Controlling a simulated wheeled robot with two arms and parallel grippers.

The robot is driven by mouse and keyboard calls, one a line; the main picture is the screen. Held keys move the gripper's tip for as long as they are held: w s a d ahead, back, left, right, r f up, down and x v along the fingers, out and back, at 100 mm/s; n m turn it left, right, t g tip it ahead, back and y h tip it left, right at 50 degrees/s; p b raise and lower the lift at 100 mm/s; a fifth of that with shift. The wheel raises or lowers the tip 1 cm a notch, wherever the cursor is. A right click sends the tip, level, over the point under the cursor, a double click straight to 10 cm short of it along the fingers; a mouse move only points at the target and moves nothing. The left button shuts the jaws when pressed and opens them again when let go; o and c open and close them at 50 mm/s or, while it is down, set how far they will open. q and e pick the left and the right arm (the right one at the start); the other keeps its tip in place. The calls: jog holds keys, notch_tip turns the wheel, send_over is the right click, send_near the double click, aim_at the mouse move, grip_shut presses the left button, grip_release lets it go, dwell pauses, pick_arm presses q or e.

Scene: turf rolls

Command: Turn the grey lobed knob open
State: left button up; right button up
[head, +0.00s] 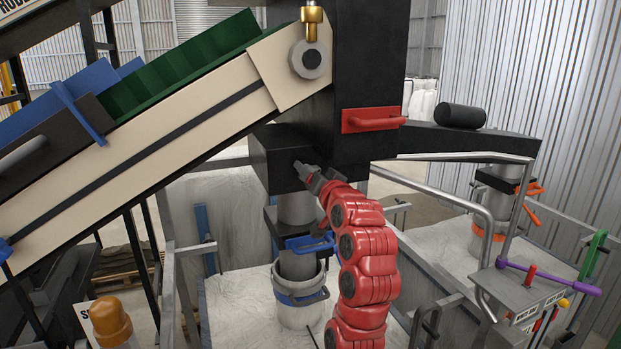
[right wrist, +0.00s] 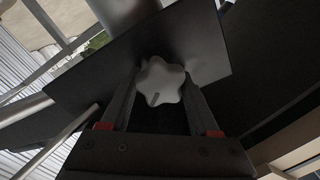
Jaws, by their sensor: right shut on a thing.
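The grey lobed knob (right wrist: 160,82) is between the two fingers of my right gripper in the right wrist view. It is light grey, with rounded lobes and a short dark slot mark near its lower edge. It sits against a flat dark panel (right wrist: 205,50). My right gripper (head: 300,168) is shut on the knob, its fingers on either side of it. In the head view it reaches the front of a black box (head: 268,160) at the end of my red arm. The knob is hidden there by the gripper. My left gripper is not in view.
A cream conveyor (head: 190,140) with a green belt slopes down to the left. A red handle (head: 372,121) is on the black column above my arm. Below the box hangs a blue-handled clamp (head: 310,243). A grey rail (head: 480,205) stands to the right.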

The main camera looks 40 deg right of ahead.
jog(key=m, duration=0.2)
jog(key=shift+m+p, duration=0.35)
jog(key=shift+m, duration=0.05)
jog(key=m+p, duration=0.2)
jog(key=m, duration=0.2)
jog(key=shift+d+f+m, duration=0.1)
jog(key=shift+f+m, duration=0.05)
jog(key=shift+m, duration=0.15)
jog(key=shift+m+p, duration=0.3)
jog(key=o, duration=1.4)
